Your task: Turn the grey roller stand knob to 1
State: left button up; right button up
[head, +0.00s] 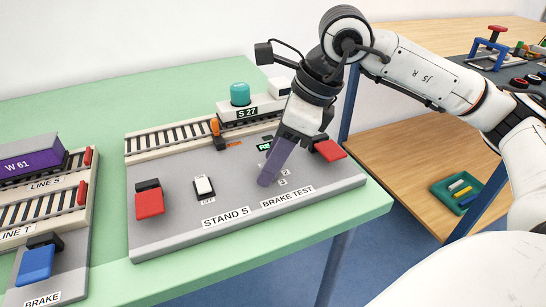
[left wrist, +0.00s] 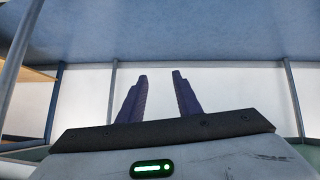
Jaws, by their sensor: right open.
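The roller stand board (head: 185,235) is a grey panel labelled "STAND S" and "BRAKE TEST". My right gripper (head: 264,183) points down over its right part, just behind the "BRAKE TEST" label, and is open. The grey knob is hidden behind its purple fingers; small number marks (head: 283,177), with a 2 and a 3 readable, show just right of the fingertips. I cannot tell whether the fingers touch the knob or where it points. My left gripper (left wrist: 159,76) shows only in the left wrist view, with its fingers apart and nothing between them.
A white rocker switch (head: 203,187) and a red lever (head: 149,201) stand left on the board. Another red lever (head: 330,150) is just right of my gripper. A wagon marked S 27 (head: 248,110) stands on rails behind. A neighbouring board holds a blue lever (head: 36,263).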

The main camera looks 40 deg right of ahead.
jog(key=p+v, duration=0.2)
jog(key=v, duration=0.8)
jog(key=shift+r, duration=0.15)
jog(key=shift+d, duration=0.1)
